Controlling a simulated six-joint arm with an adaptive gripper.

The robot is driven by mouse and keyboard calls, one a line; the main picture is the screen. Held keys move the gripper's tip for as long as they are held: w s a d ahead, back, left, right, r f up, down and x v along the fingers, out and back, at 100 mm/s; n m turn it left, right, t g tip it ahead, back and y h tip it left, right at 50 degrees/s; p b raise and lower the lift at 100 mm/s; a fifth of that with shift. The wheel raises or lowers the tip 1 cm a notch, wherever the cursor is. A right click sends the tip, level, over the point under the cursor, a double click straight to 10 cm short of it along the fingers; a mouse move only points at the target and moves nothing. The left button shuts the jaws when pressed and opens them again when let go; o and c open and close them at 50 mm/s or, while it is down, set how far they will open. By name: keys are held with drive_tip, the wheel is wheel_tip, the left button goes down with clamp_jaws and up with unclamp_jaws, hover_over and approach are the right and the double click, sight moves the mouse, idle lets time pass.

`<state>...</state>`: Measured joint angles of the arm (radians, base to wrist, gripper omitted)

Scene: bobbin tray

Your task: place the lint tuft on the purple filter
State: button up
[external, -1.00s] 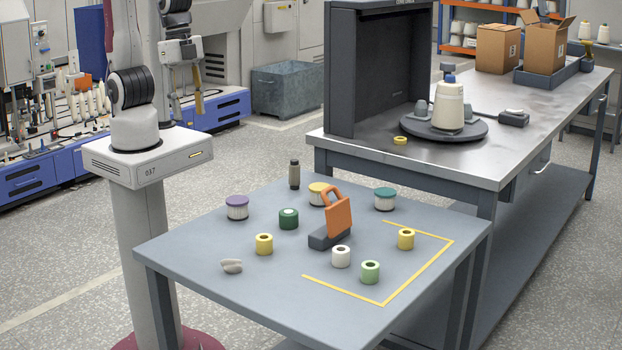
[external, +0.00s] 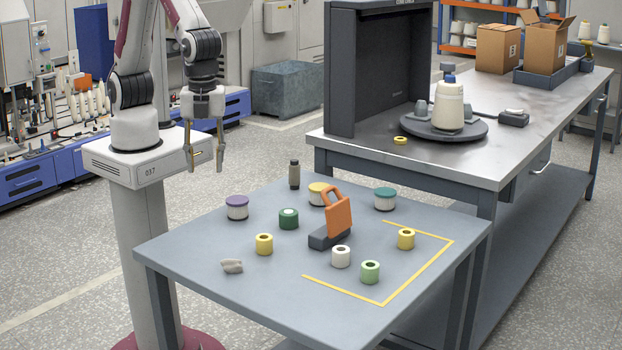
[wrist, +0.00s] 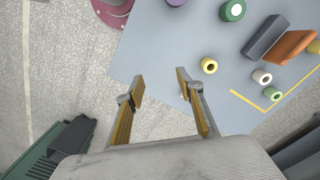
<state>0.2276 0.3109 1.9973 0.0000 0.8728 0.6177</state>
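The lint tuft (external: 232,266) is a small grey lump on the table near its front left edge. The purple filter (external: 237,208) is a short white cylinder with a purple lid, standing farther back on the left; its purple top also shows at the upper edge of the wrist view (wrist: 176,2). My gripper (external: 205,164) is open and empty, with its fingers pointing down, well above the table's left side. In the wrist view its fingertips (wrist: 160,82) are wide apart. There the tuft is mostly or wholly hidden by the right finger.
A yellow bobbin (external: 264,245) and a dark green one (external: 288,219) stand near the tuft and filter. An orange-handled tool (external: 339,214) stands mid-table. Yellow-lidded (external: 317,194) and teal-lidded (external: 384,199) cylinders stand behind. More bobbins stand by yellow tape at right.

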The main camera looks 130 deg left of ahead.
drive_tip(key=w+d+f+m, duration=0.5)
drive_tip(key=w+f+m, duration=0.4)
drive_tip(key=f+m, duration=0.15)
drive_tip(key=m, duration=0.5)
hover_over(231, 265)
drive_tip(key=s+a, duration=0.1)
drive_tip(key=s, duration=0.1)
drive_tip(key=shift+w+a+n, duration=0.15)
drive_tip(key=shift+w+n, duration=0.05)
drive_tip(key=shift+n, duration=0.05)
drive_tip(key=shift+w+r+m, duration=0.2)
drive_tip(key=shift+m, duration=1.6)
drive_tip(key=shift+f, duration=0.1)
drive_tip(key=shift+f, duration=1.25)
